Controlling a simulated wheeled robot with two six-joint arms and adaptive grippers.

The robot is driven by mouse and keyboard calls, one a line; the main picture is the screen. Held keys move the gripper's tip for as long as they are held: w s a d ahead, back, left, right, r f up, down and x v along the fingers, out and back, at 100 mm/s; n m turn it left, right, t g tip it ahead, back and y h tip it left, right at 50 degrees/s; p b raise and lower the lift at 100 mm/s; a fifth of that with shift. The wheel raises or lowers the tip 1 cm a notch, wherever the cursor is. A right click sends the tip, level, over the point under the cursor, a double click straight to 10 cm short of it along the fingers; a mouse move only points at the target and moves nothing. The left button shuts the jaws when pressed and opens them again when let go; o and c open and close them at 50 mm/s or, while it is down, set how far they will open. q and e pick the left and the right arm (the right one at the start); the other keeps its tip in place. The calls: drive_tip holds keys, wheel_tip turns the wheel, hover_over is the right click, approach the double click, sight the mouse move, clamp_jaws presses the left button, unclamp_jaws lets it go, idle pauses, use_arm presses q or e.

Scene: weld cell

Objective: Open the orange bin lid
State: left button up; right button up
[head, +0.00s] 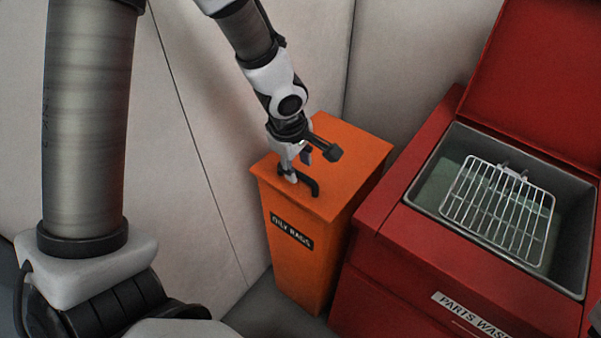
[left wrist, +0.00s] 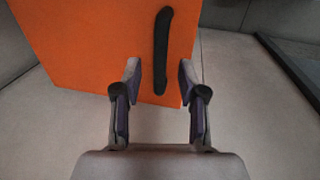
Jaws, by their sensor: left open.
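The orange bin (head: 300,265), labelled "OILY RAGS", stands against the pale wall. Its orange lid (head: 352,150) is shut. A black handle (head: 312,187) sits on the lid near its front edge, partly hidden by my left gripper. My left gripper (head: 292,172) is over the lid at the handle. In the left wrist view, the open fingers (left wrist: 160,82) point at the lid (left wrist: 95,45), and the black handle (left wrist: 162,50) lies ahead, its near end between the fingertips. I cannot tell whether the fingers touch it. My right gripper is not in view.
A red parts washer (head: 405,245) stands close to the right of the bin, its red lid (head: 545,75) raised. A wire basket (head: 498,210) sits in its grey basin. Pale wall panels (head: 195,130) stand behind and left of the bin.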

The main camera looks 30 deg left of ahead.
use_arm(q)
drive_tip(key=shift+w+f, duration=0.1)
drive_tip(key=shift+f, duration=0.7)
drive_tip(key=shift+w+a+f, duration=0.1)
drive_tip(key=shift+w+f, duration=0.1)
drive_tip(key=shift+f, duration=0.2)
drive_tip(key=shift+s+r, duration=0.1)
clamp_jaws()
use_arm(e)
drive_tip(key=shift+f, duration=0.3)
